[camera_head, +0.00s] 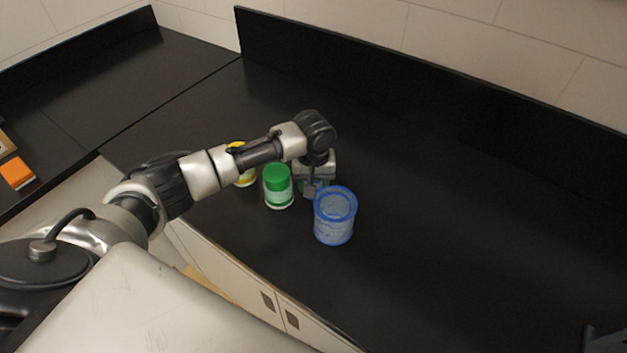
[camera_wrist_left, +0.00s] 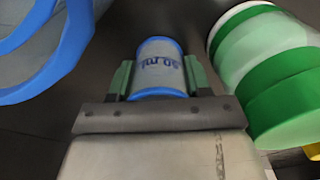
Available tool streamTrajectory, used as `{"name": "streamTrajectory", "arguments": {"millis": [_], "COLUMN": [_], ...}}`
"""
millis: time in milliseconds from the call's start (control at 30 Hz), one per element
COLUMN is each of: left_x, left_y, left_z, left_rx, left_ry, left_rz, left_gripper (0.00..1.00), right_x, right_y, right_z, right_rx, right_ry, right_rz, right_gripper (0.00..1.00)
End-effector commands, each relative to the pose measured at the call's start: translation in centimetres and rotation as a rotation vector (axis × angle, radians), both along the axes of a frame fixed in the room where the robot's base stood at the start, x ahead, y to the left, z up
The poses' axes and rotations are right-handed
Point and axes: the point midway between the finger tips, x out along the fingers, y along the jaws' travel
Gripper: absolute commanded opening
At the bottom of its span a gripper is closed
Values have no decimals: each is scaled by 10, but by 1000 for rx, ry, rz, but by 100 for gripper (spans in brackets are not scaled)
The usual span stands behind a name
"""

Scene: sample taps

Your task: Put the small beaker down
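In the head view my left gripper (camera_head: 314,186) points down over the black counter, and the small beaker is mostly hidden there. I cannot tell whether its base touches the counter. A dark part at the lower right corner of the head view (camera_head: 605,340) looks like my right gripper, cut off by the frame.
A large blue-rimmed beaker (camera_head: 334,222) stands close in front of my left gripper. A green-lidded jar (camera_head: 277,186) stands just left of it, with a yellow-lidded jar (camera_head: 245,179) behind. The black counter (camera_head: 460,220) is clear to the right. An orange box (camera_head: 17,173) lies far left.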

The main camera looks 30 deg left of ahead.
Motion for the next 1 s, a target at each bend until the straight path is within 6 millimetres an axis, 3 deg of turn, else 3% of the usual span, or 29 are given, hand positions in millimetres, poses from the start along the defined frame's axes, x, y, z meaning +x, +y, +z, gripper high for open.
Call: {"name": "streamTrajectory", "arguments": {"millis": [333, 467, 1000], "left_x": [0, 1, 1], "left_y": [0, 0, -1], "left_z": [1, 11, 112], "left_rx": [0, -1, -2], "left_ry": [-1, -3, -2], "left_rz": [0, 0, 0], "left_gripper": [58, 58, 58], "right_x": [-5, -6, -6], "right_y": [-1, -1, 1], "right_z": [-1, -2, -12], "right_rx": [-1, -1, 0], "right_ry": [7, 8, 9], "right_rz": [0, 0, 1], "right_gripper": [43, 43, 43]}}
